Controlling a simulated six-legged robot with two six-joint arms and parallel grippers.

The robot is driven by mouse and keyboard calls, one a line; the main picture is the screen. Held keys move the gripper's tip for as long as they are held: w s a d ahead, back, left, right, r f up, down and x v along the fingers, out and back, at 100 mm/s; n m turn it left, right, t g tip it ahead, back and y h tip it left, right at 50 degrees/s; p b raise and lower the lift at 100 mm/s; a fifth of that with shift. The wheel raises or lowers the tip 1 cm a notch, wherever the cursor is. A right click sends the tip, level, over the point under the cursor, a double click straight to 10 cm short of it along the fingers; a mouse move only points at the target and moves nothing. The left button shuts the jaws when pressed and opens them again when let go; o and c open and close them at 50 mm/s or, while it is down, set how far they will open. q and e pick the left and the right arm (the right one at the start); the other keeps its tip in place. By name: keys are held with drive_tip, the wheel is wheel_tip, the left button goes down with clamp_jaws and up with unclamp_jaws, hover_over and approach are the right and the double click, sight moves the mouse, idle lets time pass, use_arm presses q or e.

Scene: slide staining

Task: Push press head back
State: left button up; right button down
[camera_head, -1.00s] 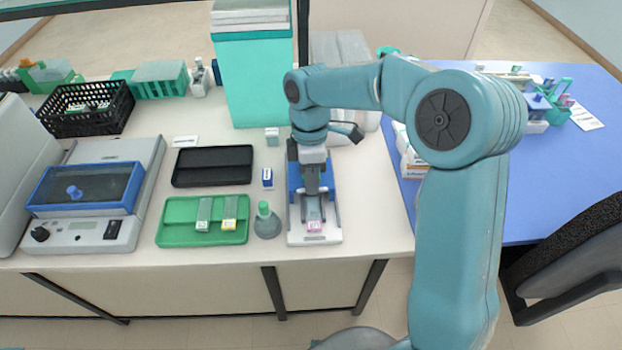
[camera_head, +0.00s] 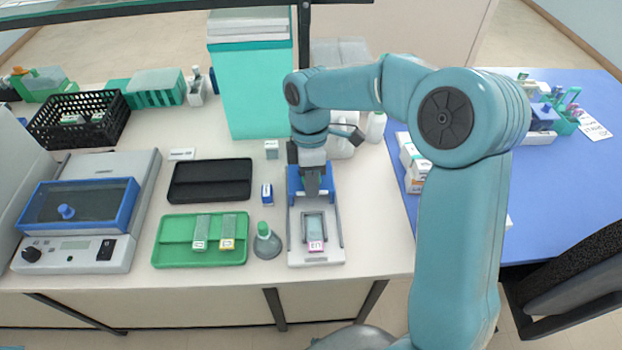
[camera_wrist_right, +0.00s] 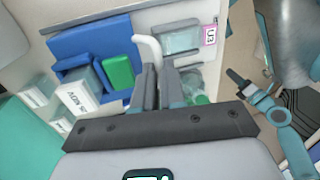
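The slide press stands at the table's front edge, with a white base (camera_head: 316,258) and a blue rear body (camera_head: 295,182). A slide (camera_head: 315,230) with a pink label lies on its bed and is uncovered. My right gripper (camera_head: 312,192) points down over the rear of the press, behind the slide. In the wrist view its two dark fingers (camera_wrist_right: 159,66) lie close together with nothing seen between them. A pale curved piece (camera_wrist_right: 147,48) is by the fingertips; contact cannot be told. The press head itself is largely hidden by my gripper. My left gripper is out of view.
Left of the press are a flask (camera_head: 266,244), a green tray (camera_head: 172,243) with slides and a black tray (camera_head: 209,181). A teal box (camera_head: 250,95) stands behind. White bottles (camera_head: 376,126) and boxes stand behind and right.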

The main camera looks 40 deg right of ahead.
drive_tip(key=c, duration=1.2)
unclamp_jaws()
drive_tip(key=shift+w+d+r, duration=0.1)
drive_tip(key=shift+w+d, duration=0.1)
drive_tip(key=shift+d, duration=0.05)
drive_tip(key=shift+s+a, duration=0.1)
drive_tip(key=shift+a, duration=0.05)
drive_tip(key=p+v, duration=0.1)
drive_tip(key=v, duration=1.5)
drive_tip(key=shift+r, duration=0.2)
drive_tip(key=shift+s+f, duration=0.1)
drive_tip(key=shift+s, duration=0.05)
